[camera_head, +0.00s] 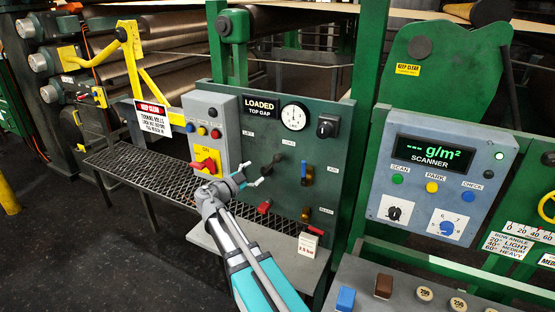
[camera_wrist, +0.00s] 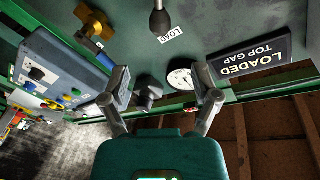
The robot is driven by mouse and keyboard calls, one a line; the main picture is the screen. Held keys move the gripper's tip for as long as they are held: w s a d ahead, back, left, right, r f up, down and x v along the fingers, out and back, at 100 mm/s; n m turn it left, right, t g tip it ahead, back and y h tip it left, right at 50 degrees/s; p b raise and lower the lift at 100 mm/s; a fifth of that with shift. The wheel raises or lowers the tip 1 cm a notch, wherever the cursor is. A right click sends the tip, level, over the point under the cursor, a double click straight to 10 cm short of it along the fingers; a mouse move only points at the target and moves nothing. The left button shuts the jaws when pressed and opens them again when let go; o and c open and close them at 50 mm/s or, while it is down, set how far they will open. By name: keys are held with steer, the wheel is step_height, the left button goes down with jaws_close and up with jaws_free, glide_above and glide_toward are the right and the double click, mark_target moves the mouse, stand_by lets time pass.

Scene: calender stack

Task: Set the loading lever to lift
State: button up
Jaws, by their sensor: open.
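The loading lever (camera_head: 277,159) is a short dark handle on the green panel, under a small white label reading LOAD. In the wrist view its dark knob and stem (camera_wrist: 160,20) show at the top centre, beside the LOAD label. My gripper (camera_head: 251,182) is in front of the panel, just lower left of the lever in the head view. In the wrist view its two fingers (camera_wrist: 163,94) are spread, with nothing between them. The knob lies beyond the fingertips, apart from them. The sign on the panel (camera_head: 262,106) reads LOADED, TOP GAP.
A round gauge (camera_head: 294,117) and a black knob (camera_head: 327,126) sit above the lever. A grey control box (camera_head: 211,130) with a red switch is on the left.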

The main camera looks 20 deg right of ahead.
mark_target(274, 160)
steer(key=x, duration=1.2)
steer(key=shift+w, duration=0.1)
jaws_close()
